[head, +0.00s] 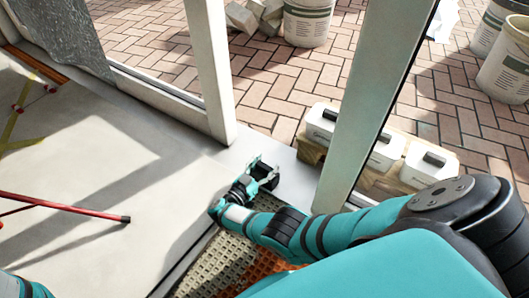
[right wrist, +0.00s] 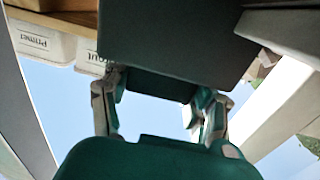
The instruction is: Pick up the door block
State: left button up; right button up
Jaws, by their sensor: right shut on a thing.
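My right gripper (head: 262,178) is at the doorway threshold, in the middle of the head view. It is shut on a dark block, the door block (right wrist: 180,45), which fills the upper middle of the right wrist view. In that view the fingers of my right gripper (right wrist: 163,88) lie on either side of the block's near part. In the head view the block is small and partly hidden by the gripper. I cannot tell whether it touches the floor. My left gripper is out of view; only a bit of my left arm shows at the lower left corner.
A pale door post (head: 210,70) and a second frame post (head: 365,100) flank the opening. White primer containers (head: 428,165) stand on a wooden pallet outside at right. A red-handled tool (head: 80,209) lies at left. Orange and beige grating (head: 225,262) is below my right arm.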

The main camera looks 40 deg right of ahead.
jog(key=c, duration=0.7)
jog(key=shift+c, duration=0.5)
jog(key=shift+r, duration=0.15)
